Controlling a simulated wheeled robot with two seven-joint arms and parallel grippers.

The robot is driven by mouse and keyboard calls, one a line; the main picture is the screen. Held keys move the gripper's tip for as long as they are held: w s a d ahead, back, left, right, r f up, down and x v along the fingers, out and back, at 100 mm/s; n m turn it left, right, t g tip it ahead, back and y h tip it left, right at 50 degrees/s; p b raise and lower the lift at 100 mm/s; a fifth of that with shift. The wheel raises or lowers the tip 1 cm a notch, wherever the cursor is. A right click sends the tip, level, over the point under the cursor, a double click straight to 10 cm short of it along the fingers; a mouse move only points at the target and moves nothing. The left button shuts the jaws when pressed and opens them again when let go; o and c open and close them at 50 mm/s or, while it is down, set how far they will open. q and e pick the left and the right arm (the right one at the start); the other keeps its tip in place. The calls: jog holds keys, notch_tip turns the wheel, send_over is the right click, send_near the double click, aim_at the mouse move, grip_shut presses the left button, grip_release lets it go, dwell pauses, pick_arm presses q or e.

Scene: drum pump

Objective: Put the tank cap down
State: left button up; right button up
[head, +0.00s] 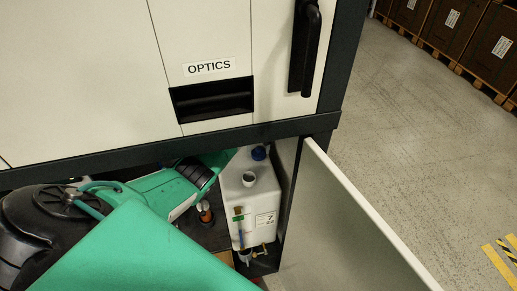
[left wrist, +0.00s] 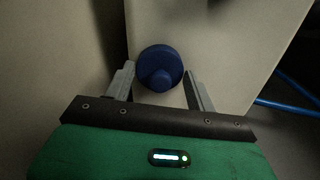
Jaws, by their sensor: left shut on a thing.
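My right gripper is not in view.
The tank stands in the low cabinet below the OPTICS panel (head: 209,68). The open cabinet door (head: 345,225) borders it on the right. An orange-and-black fitting (head: 206,213) is left of the tank. Open floor lies right of the door.

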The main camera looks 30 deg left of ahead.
aim_at(259, 148)
pick_arm(q)
jog(key=o, duration=1)
jog(key=shift+r+b, duration=0.65)
jog(key=shift+r, duration=3.2)
